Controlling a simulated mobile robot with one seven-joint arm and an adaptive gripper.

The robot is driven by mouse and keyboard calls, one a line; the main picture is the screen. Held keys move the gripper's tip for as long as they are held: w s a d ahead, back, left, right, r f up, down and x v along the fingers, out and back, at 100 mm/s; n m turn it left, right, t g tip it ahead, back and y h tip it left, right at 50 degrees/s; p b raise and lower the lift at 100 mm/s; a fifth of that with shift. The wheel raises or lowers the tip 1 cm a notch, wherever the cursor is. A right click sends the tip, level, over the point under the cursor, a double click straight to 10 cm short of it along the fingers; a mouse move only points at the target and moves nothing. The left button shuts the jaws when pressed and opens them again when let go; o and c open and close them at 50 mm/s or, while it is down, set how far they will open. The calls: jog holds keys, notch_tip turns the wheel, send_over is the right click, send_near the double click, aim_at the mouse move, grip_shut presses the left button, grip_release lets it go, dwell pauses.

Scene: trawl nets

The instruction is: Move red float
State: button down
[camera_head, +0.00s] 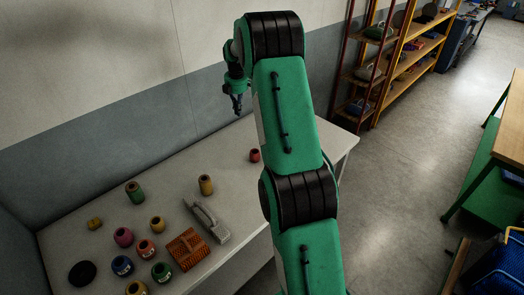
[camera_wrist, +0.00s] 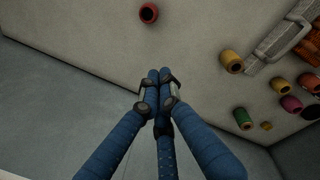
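A small red float (camera_head: 255,155) stands alone on the pale table, just left of my arm in the head view. In the wrist view it shows at the top (camera_wrist: 149,13), beyond my fingertips and apart from them. A second, orange-red float (camera_head: 146,250) stands among the others nearer the front left. My gripper (camera_head: 237,104) hangs above the back of the table, near the wall, pointing down. In the wrist view my gripper's blue fingers (camera_wrist: 160,74) meet at their tips, with nothing seen between them.
A yellow float (camera_head: 206,185), a green float (camera_head: 135,192) and several others stand on the left half of the table (camera_head: 75,243). A grey handled tool (camera_head: 207,219) and an orange-brown block (camera_head: 186,249) lie among them. The wall (camera_head: 145,120) runs along the back.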

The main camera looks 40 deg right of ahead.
jog(key=n, duration=0.2)
send_over(254, 153)
jog(key=w+d, duration=0.3)
notch_tip(254, 153, down, 11)
jog(key=s+d+f+n+g+p, duration=0.1)
jog(key=s+d+f+n, duration=0.1)
jog(key=d+f, duration=0.5)
notch_tip(254, 153, down, 4)
jog(key=shift+s+d+f+y+p, duration=0.25)
jog(key=shift+s+d+y+p, duration=0.05)
jog(key=shift+y+p, duration=0.1)
jog(key=shift+f, duration=0.15)
notch_tip(254, 153, down, 10)
jog(key=shift+r, duration=0.15)
jog(key=a, duration=0.2)
jog(key=shift+a+r, duration=0.1)
jog(key=shift+a, duration=0.95)
jog(key=shift+a, duration=0.1)
